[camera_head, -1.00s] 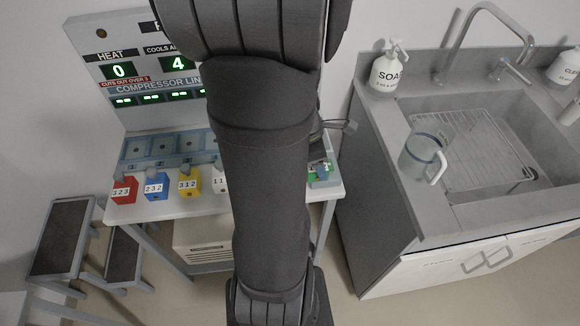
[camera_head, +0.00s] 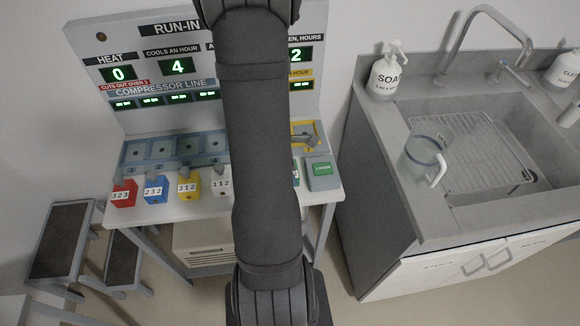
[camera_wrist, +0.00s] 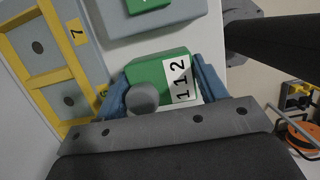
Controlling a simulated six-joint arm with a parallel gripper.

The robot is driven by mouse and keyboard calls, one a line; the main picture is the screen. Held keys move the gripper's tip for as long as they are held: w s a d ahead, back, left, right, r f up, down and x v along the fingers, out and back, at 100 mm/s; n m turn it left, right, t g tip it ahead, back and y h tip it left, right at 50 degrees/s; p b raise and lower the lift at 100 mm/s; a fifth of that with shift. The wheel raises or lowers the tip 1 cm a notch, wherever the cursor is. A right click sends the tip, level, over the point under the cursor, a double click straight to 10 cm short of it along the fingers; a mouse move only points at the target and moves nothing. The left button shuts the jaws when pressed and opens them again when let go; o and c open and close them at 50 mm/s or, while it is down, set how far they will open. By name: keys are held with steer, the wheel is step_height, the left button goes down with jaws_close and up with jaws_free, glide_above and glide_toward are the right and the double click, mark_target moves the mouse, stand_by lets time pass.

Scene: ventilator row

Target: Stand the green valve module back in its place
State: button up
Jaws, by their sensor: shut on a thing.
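The green valve module (camera_wrist: 150,72) with a white label reading 112 and a round grey knob sits between the blue fingers of my gripper (camera_wrist: 163,88) in the wrist view. The fingers are shut on its two sides. A yellow-framed rack (camera_wrist: 50,61) with dark round holes and a number 7 lies to the left of the module. In the head view my arm hides most of the gripper; a sliver of green (camera_head: 296,172) shows at its right edge. I cannot tell whether the module touches the bench.
A grey box with a green top (camera_head: 322,171) stands close beside the module. Red (camera_head: 123,193), blue (camera_head: 155,189), yellow (camera_head: 188,186) and white (camera_head: 221,186) modules line the bench front, before the blue-grey bays (camera_head: 163,149). A sink counter (camera_head: 385,165) is at right.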

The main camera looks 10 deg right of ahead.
steer(key=shift+f, duration=0.15)
steer(key=o, duration=1.2)
steer(key=v, duration=1.2)
steer(key=x, duration=1.2)
steer(key=shift+r, duration=0.2)
